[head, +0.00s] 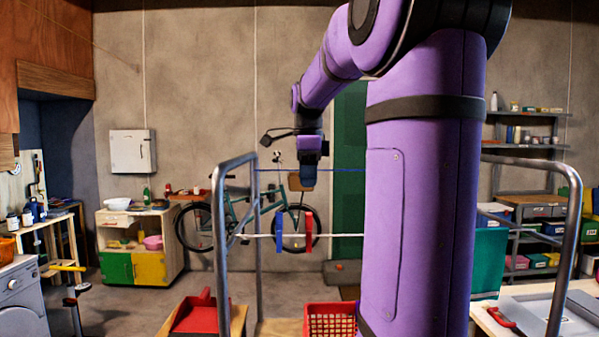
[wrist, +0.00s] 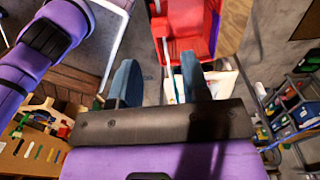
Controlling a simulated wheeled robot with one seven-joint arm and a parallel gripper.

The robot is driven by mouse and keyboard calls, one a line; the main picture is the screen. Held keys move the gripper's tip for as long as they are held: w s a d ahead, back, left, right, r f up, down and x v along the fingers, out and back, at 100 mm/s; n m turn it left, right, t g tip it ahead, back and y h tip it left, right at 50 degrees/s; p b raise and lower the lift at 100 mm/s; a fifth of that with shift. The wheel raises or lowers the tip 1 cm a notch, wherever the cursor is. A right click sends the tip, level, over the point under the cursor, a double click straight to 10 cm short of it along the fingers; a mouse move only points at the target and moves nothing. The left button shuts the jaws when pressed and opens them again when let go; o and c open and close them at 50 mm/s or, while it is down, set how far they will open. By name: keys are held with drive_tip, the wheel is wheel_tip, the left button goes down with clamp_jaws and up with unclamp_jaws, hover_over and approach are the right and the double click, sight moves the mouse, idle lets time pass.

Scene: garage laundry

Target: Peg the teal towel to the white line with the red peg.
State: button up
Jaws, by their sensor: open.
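The white line (head: 345,235) runs across the metal rack, below a blue line (head: 340,170). The red peg (head: 309,231) sits upright on the white line, just right of a blue peg (head: 280,234). The teal towel (head: 489,262) hangs at the right, beyond my arm, with its top near the white line's height. My arm hides its left part and the line there. My gripper (head: 308,180) points down, above the red peg in the head view. The wrist view shows its blue fingers (wrist: 155,85) apart, with no clear object held between them.
The rack's metal posts (head: 221,250) and (head: 568,240) stand either side. A red crate (head: 330,307) and a red dustpan (head: 200,314) are low in front. A worktop with a grey item (head: 560,312) is at right. A bicycle (head: 250,215) stands behind.

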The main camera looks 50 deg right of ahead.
sight(309, 213)
drive_tip(key=shift+s+f, duration=0.2)
drive_tip(key=shift+f, duration=4.55)
drive_tip(key=c, duration=0.8)
drive_tip(key=shift+r, duration=2.8)
